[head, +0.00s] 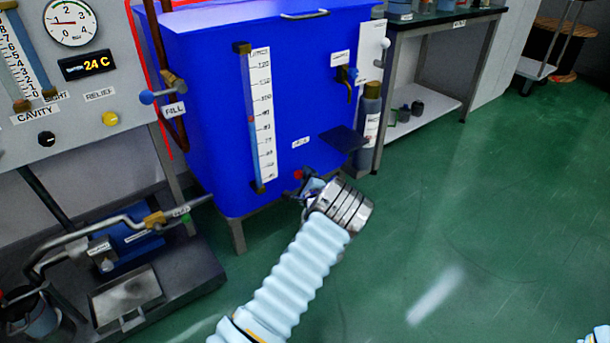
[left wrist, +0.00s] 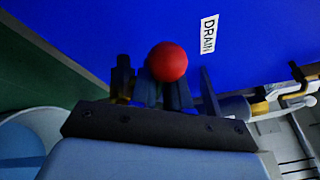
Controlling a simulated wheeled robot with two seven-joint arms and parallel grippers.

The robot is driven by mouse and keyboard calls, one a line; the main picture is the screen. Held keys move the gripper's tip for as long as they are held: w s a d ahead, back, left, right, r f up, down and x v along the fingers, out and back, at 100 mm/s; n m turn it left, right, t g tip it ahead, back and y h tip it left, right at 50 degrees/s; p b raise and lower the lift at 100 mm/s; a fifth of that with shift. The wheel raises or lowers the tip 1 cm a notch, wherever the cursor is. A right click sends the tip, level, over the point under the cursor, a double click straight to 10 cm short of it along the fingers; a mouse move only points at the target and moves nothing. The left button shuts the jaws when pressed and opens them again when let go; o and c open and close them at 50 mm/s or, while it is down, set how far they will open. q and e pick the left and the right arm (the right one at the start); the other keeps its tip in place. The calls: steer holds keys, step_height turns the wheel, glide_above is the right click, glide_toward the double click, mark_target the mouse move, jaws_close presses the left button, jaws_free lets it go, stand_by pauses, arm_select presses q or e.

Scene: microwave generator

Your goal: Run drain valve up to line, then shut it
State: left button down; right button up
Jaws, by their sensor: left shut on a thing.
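The blue tank (head: 215,90) stands at centre in the head view. The drain valve's red knob (head: 298,174) is low on its front; in the left wrist view it is a red ball (left wrist: 167,62) near the DRAIN label (left wrist: 208,34). My left gripper (head: 309,186) is shut on the valve handle, with the ball showing at the fingers (left wrist: 170,95). The handle's exact angle is hard to tell. A sight gauge (head: 262,115) with a numbered scale runs down the tank front; a small red mark shows beside its tube. My right gripper is not in view.
A grey panel (head: 85,110) with a dial and a 24 C display stands at left. A pipe rig (head: 125,225) is below it. A gas-like cylinder (head: 368,125) and a bench (head: 440,20) stand right of the tank. The green floor is clear at right.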

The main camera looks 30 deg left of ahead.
arm_select(q)
steer(key=shift+w+r+m, duration=0.1)
steer(key=shift+r+m, duration=0.05)
steer(key=shift+m, duration=0.25)
steer(key=c, duration=1.2)
jaws_free()
steer(key=p+v, duration=0.1)
steer(key=v, duration=1.3)
steer(key=shift+r+p, duration=0.25)
steer(key=shift+p, duration=0.1)
steer(key=shift+f, duration=0.1)
